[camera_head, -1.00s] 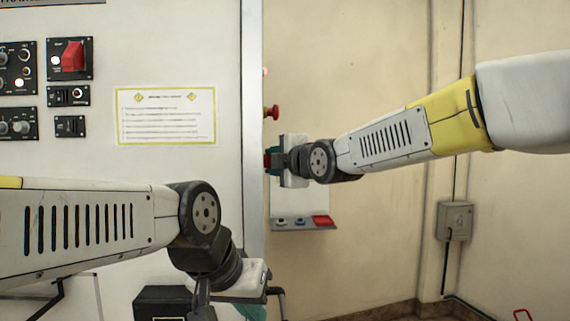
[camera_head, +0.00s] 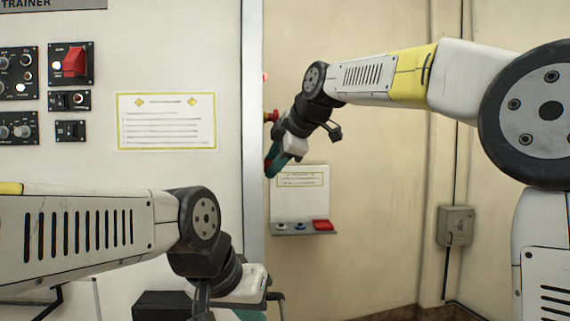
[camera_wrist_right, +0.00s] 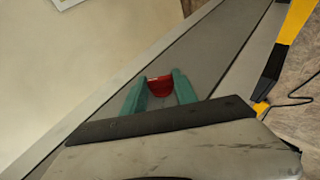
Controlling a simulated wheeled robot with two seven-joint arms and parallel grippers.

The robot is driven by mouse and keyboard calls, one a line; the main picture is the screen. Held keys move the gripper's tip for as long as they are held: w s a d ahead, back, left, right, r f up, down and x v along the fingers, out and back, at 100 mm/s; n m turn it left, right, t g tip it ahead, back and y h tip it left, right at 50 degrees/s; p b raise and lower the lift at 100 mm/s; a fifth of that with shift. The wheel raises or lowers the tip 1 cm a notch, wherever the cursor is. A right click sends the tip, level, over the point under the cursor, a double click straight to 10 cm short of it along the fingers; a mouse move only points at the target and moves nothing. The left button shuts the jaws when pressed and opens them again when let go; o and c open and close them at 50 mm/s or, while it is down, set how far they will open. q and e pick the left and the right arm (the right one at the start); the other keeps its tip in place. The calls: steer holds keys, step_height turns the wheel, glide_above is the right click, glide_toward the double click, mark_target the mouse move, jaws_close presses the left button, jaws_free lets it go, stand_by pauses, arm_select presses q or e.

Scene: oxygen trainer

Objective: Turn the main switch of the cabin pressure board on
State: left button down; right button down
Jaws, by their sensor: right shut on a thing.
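My right gripper (camera_wrist_right: 160,92) has its teal fingers on both sides of a red handle (camera_wrist_right: 160,85) and is shut on it. The handle sits at the grey side face of the cabinet. The white trainer board (camera_head: 170,60) carries black panels at the left, one with a red switch (camera_head: 74,62). No board label for cabin pressure is readable.
A red knob (camera_head: 271,116) sticks out of the cabinet's side just above the right gripper. Below it are a small shelf (camera_head: 300,229) with buttons and a notice (camera_head: 300,185). A grey wall box (camera_head: 455,226) is at the right. The wall between is clear.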

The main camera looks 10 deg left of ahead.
steer(key=shift+w, duration=0.1)
stand_by(0.3)
steer(key=c, duration=1)
jaws_free()
steer(key=shift+o, duration=0.2)
steer(key=v, duration=0.7)
steer(key=shift+d+r, duration=0.15)
steer(key=shift+r, duration=0.2)
